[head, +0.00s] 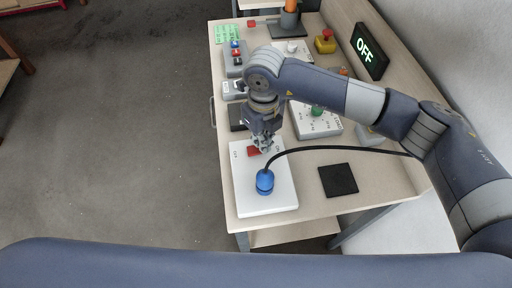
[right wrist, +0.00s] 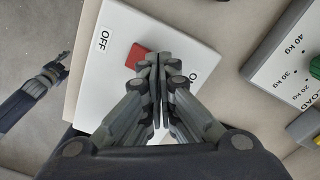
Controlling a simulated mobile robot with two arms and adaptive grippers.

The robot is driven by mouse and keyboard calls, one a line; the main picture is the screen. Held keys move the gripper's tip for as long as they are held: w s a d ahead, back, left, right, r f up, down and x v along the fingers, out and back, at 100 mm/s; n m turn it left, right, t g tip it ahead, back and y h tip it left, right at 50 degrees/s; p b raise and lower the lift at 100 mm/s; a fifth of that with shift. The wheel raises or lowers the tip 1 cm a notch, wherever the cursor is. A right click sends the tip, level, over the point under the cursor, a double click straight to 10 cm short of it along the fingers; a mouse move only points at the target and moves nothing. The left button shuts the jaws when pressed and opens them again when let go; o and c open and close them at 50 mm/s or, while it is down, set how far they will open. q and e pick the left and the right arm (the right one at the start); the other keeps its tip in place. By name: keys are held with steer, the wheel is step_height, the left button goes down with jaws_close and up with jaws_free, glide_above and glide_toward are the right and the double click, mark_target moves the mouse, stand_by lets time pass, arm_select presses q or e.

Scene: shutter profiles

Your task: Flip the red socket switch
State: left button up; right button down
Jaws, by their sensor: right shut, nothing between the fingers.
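The red socket switch (head: 253,151) sits on a white socket plate (head: 280,200) near the table's front end. It also shows in the right wrist view (right wrist: 137,55), between an OFF label (right wrist: 103,41) and a partly hidden ON label. My right gripper (head: 265,149) is shut and empty, pointing down over the plate right beside the switch. Its fingertips (right wrist: 159,57) appear at the switch's edge; I cannot tell whether they touch it. What seems to be my left gripper (right wrist: 55,72) shows small at the left of the right wrist view, its jaws unclear.
A blue plug (head: 265,182) with a black cable stands on the plate. A black square pad (head: 338,180) lies to the right. A load dial panel (head: 318,124) is behind my right gripper. A display (head: 369,51) at the back reads OFF. Floor left of the table is clear.

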steer(key=shift+f+b, duration=0.4)
steer(key=shift+f, duration=0.1)
steer(key=shift+r, duration=0.15)
steer(key=shift+r+p, duration=0.55)
steer(key=shift+r, duration=0.35)
steer(key=shift+r+p, duration=0.95)
steer(key=shift+r, duration=1.55)
